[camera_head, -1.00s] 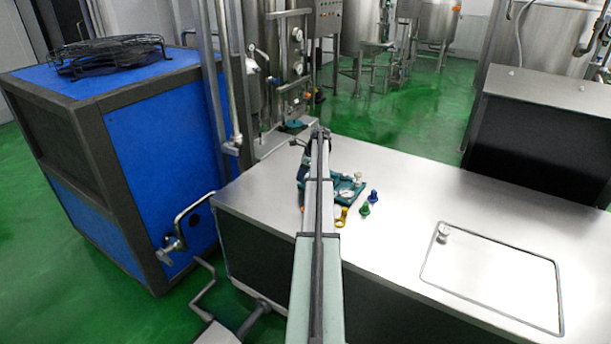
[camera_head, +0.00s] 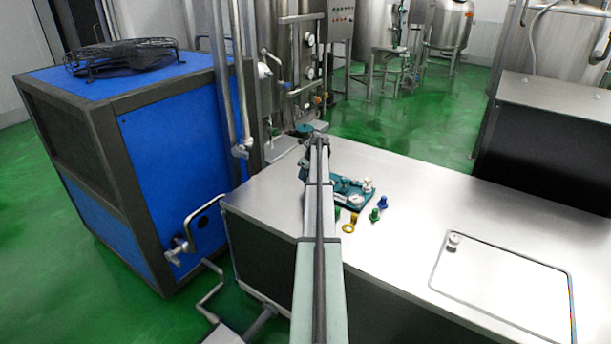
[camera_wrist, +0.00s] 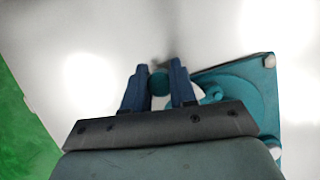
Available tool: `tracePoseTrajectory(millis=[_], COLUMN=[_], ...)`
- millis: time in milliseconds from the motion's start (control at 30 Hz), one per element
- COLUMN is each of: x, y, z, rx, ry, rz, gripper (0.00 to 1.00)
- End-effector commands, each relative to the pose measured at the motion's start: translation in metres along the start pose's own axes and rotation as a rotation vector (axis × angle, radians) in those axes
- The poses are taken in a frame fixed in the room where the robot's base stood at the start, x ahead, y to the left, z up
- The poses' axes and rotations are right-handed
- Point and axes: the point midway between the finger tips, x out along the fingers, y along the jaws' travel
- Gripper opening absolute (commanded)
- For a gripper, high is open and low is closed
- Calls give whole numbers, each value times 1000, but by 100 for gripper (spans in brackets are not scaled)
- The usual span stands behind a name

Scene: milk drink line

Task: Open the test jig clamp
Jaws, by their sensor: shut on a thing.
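The test jig is a teal base (camera_head: 352,196) on the steel counter, partly hidden behind my arm in the head view. It also shows in the wrist view (camera_wrist: 258,92), to the right of my gripper. My gripper (camera_wrist: 158,78) has two blue fingers, shut on a round teal clamp handle end (camera_wrist: 159,86) beside the base. The handle's link to the jig is partly hidden by the right finger. In the head view the fingers are mostly hidden by my arm, so the clamp's angle cannot be told there.
A blue piece (camera_head: 383,202), a green piece (camera_head: 375,215) and a yellow ring (camera_head: 349,229) lie on the steel counter (camera_head: 410,240) in front of the jig. A framed panel with a knob (camera_head: 453,241) is at right. A blue machine (camera_head: 175,160) stands left of the counter.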

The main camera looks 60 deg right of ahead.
Motion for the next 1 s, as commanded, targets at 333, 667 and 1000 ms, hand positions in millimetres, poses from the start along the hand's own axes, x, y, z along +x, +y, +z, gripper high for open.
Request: tracePoseTrajectory(millis=[333, 667, 1000], x=[0, 0, -1], y=[0, 0, 0], z=[0, 0, 0], rx=[10, 9, 9], ry=[2, 1, 1], rz=[-4, -4, -4], gripper=[0, 45, 52])
